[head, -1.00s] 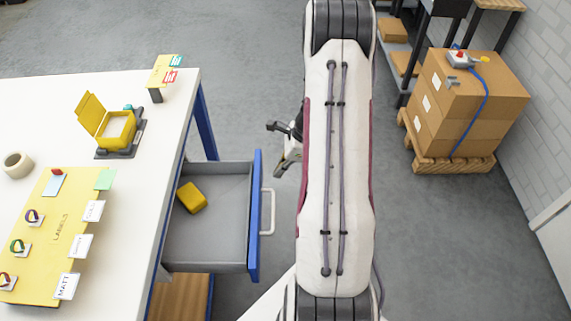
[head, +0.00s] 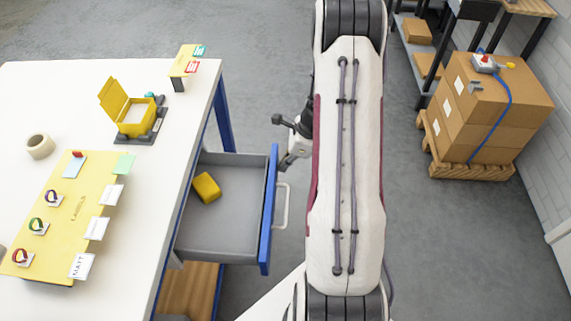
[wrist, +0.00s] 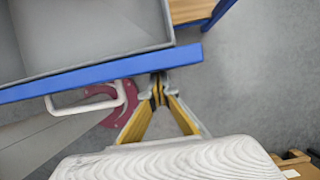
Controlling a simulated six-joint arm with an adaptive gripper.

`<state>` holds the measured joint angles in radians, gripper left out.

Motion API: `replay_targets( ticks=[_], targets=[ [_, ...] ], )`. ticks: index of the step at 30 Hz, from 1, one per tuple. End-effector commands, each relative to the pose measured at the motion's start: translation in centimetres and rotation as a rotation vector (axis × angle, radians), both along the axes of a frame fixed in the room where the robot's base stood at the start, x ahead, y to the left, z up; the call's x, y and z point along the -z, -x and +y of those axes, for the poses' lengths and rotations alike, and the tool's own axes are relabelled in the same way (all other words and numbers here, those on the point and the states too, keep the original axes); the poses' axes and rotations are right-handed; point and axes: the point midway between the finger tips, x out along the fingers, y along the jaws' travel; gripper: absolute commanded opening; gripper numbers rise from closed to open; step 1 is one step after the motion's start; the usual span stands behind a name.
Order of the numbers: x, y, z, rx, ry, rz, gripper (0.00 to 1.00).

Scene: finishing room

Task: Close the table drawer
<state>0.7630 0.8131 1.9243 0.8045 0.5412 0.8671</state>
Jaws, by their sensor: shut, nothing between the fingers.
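The table drawer (head: 235,226) is pulled out from the right side of the white-topped table (head: 140,210). Its blue front (head: 268,225) carries a pale bar handle (head: 283,207). A yellow block (head: 206,187) lies inside the drawer. My gripper (head: 287,163) is just outside the far end of the drawer front, partly hidden by my arm in the head view. In the wrist view my gripper (wrist: 158,86) is shut and empty, with its tips close to the blue front (wrist: 100,73), to the right of the handle (wrist: 88,103). I cannot tell whether they touch it.
The table bears an open yellow box (head: 133,120), a tape roll (head: 39,146), a yellow label board (head: 75,205) and a small sign stand (head: 183,66). Boxes on a pallet (head: 470,168) stand at the right. The floor between is clear.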

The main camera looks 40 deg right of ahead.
Motion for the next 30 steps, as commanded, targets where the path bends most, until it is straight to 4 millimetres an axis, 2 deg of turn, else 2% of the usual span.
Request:
replay_targets(
  ticks=[5,11,30],
  targets=[
    [0.0,-1.2,1.2,-0.003,0.000,0.000,0.00],
    [0.0,-3.5,3.6,-0.004,0.000,0.000,0.00],
    [0.0,-13.3,13.4,-0.004,0.000,-0.001,0.00]
  ],
)
